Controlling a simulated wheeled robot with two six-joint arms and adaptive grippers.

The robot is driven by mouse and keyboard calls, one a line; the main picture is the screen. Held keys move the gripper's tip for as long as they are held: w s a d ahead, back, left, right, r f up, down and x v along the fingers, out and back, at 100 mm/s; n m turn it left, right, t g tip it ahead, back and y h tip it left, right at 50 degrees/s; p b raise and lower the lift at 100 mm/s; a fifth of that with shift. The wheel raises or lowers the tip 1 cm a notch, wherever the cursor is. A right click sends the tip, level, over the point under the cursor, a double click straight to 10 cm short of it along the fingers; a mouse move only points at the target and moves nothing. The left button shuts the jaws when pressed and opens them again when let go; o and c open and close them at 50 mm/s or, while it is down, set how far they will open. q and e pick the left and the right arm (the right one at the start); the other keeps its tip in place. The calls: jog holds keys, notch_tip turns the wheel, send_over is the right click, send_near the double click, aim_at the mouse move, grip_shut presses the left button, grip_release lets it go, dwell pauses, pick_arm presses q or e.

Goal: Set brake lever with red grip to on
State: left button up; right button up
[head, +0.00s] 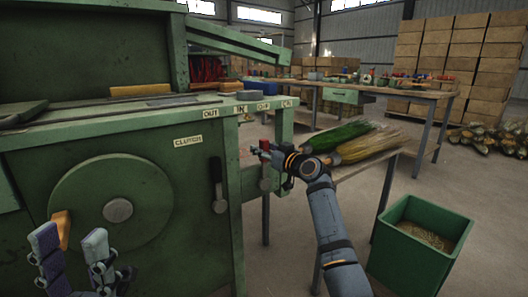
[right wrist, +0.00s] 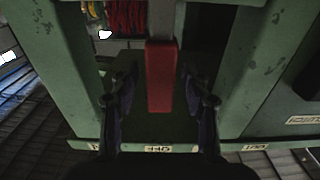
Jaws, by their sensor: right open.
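The red grip of the brake lever (right wrist: 160,77) stands between the two fingers of my right gripper (right wrist: 160,95) in the right wrist view, with a visible gap on each side. In the head view, a small red part of the grip (head: 264,145) shows at my right gripper (head: 267,156), below the OFF label (head: 263,105). The ON label (head: 287,103) is just to its right on the same rail. My right gripper is open and hides most of the lever.
The green machine (head: 190,225) fills the left, with a round wheel (head: 112,205) and a black clutch lever (head: 218,185). A side table (head: 375,160) carries broom bundles. A green bin (head: 405,250) stands on the floor at right.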

jog(key=shift+c, duration=0.3)
grip_shut()
